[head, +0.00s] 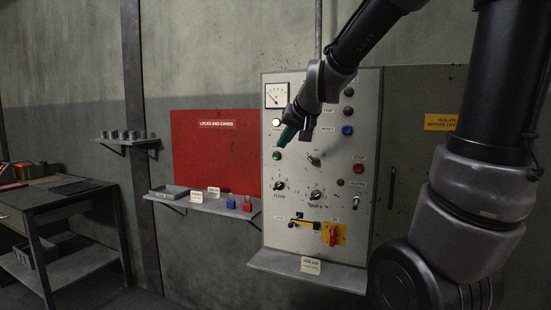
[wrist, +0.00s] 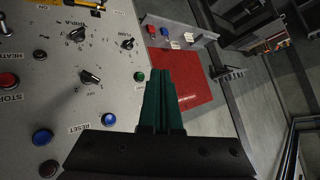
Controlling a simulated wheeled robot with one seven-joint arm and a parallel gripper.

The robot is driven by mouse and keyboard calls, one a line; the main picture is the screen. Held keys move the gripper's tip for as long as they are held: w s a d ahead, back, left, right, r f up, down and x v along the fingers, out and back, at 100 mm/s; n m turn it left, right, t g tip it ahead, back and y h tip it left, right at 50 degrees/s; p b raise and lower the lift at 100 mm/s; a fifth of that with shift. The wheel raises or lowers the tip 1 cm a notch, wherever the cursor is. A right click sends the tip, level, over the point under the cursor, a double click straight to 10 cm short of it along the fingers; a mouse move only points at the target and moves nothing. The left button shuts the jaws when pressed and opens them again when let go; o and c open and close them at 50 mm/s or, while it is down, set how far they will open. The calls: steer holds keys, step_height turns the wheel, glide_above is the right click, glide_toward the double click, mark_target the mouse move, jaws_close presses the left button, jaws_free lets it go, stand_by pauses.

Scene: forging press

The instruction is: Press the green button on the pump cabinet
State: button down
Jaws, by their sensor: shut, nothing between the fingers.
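The pump cabinet (head: 345,215) is a pale grey panel with a gauge, lamps, knobs and buttons. Its green button (head: 277,156) sits at the left edge of the panel, below a white lamp. My gripper (head: 280,145) has green fingers, shut and empty, with the tips just above the button in the head view. In the wrist view the shut fingers (wrist: 160,73) end just right of the green button (wrist: 139,76), with a small gap in the picture. I cannot tell how far the tips stand off the panel.
A red STOP button (head: 359,168), a blue RESET button (head: 347,130) and a black selector knob (head: 314,158) are on the same panel. A shelf (head: 195,205) with padlocks stands left of it; a ledge (head: 300,272) juts out below. A workbench (head: 50,200) is far left.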

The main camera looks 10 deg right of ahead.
mark_target(276, 156)
steer(key=w+a+f+t+h, duration=0.1)
steer(key=w+f, duration=0.3)
steer(key=w, duration=0.3)
steer(key=w+a+f+t+h, duration=0.1)
steer(key=w+f, duration=0.3)
steer(key=w, duration=0.4)
steer(key=shift+w+a+f+t, duration=0.15)
steer(key=shift+a+t, duration=0.15)
steer(key=shift+a, duration=0.5)
steer(key=w+d, duration=0.5)
steer(key=w, duration=0.2)
steer(key=shift+w+d, duration=0.2)
stand_by(0.7)
steer(key=shift+w+d, duration=0.15)
steer(key=shift+w, duration=0.05)
